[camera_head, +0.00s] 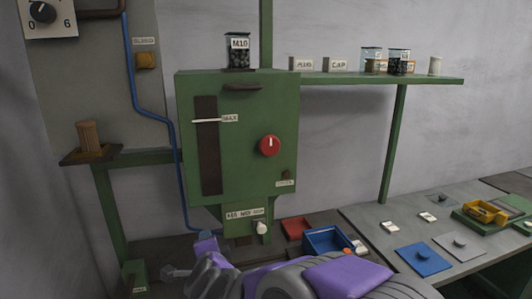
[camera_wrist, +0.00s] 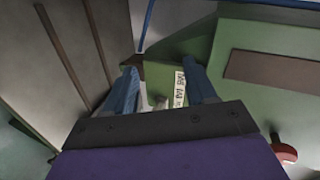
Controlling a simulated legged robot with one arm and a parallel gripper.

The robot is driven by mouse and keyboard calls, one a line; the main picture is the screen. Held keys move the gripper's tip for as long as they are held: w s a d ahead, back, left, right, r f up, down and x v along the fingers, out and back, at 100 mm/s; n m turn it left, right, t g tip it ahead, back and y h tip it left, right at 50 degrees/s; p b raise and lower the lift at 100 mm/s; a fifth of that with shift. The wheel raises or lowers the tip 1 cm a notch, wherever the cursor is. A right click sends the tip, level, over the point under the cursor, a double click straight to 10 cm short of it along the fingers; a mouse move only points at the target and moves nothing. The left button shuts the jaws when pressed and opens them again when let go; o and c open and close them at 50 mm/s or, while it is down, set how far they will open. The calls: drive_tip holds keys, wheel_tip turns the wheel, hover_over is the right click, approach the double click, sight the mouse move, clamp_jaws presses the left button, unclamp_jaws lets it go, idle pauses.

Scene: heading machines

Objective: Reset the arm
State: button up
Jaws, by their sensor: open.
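My gripper shows in the wrist view (camera_wrist: 163,92), with two blue fingers apart and nothing between them. Beyond the fingers are a small green surface and a white label, with the green machine's side at the right. In the head view my purple and grey arm is folded low at the bottom centre, in front of the green machine (camera_head: 245,140). The gripper end (camera_head: 190,262) appears at the lower left of the arm, below the machine; its fingers are hard to make out there.
The machine has a red knob (camera_head: 270,145) and a dark vertical slot (camera_head: 208,150). A blue bin (camera_head: 328,240) and a red tray (camera_head: 295,228) sit behind my arm. A grey table (camera_head: 400,240) at right holds a blue plate (camera_head: 423,259). A green shelf (camera_head: 430,80) carries jars.

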drive_tip(key=s+d+f+n+g+h, duration=0.1)
drive_tip(key=s+d+n+g, duration=0.3)
drive_tip(key=s+d, duration=0.5)
drive_tip(key=s+d+f+n+g+h, duration=0.1)
drive_tip(key=s+d+f+n+g, duration=0.3)
drive_tip(key=s+d, duration=0.6)
drive_tip(key=s+d+f+n+g+h, duration=0.1)
drive_tip(key=s+d+f+n+g, duration=0.2)
drive_tip(key=s, duration=1.6)
drive_tip(key=d+n+g, duration=0.2)
drive_tip(key=d+g, duration=0.2)
drive_tip(key=d, duration=0.2)
drive_tip(key=shift+s+d+f+h, duration=0.15)
drive_tip(key=shift+s+h, duration=0.2)
drive_tip(key=shift+h, duration=0.05)
